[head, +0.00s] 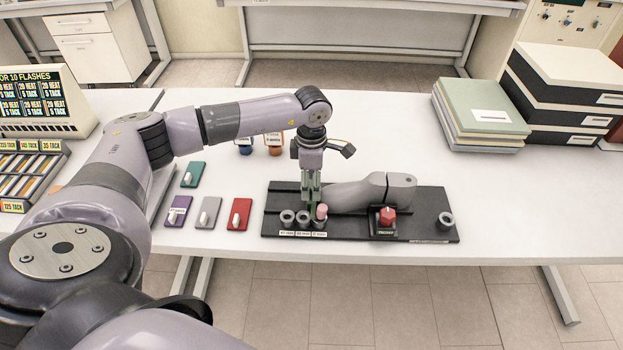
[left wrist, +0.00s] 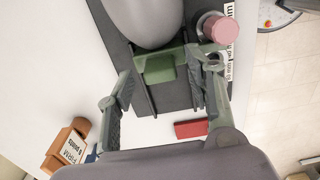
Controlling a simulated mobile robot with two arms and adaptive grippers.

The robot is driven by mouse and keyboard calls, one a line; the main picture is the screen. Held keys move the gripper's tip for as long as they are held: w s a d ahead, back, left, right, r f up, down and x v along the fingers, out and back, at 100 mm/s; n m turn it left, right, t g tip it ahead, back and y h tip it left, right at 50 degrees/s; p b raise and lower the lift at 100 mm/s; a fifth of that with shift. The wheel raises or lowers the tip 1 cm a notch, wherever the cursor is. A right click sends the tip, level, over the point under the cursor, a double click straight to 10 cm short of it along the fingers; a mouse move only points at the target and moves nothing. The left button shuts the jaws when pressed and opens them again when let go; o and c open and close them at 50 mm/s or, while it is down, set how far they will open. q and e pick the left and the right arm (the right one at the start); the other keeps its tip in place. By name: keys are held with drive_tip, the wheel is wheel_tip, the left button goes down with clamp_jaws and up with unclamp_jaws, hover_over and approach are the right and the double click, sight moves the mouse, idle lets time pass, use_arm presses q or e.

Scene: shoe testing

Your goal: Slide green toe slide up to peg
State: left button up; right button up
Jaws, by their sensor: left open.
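The green toe slide (left wrist: 160,68) shows in the left wrist view on the dark base board (left wrist: 187,95), at the end of the grey foot form (left wrist: 145,20). In the head view the foot form (head: 350,193) lies on the board (head: 440,205); my gripper mostly hides the slide. A pink-topped peg (left wrist: 221,29) stands beside the slide; it also shows in the head view (head: 321,212). My left gripper (head: 312,195) points down at the toe end. It is open, its fingers on either side of the slide; contact is unclear. My right gripper is not in view.
Cup-like holders (head: 287,216) line the board's front left, near the peg. A red knob (head: 387,214) sits at the board's front. Red (head: 239,214), grey (head: 209,212), purple (head: 178,211) and green (head: 193,174) cards lie left. Two small jars (head: 275,145) stand behind.

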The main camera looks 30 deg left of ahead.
use_arm(q)
clamp_jaws()
idle(0.6)
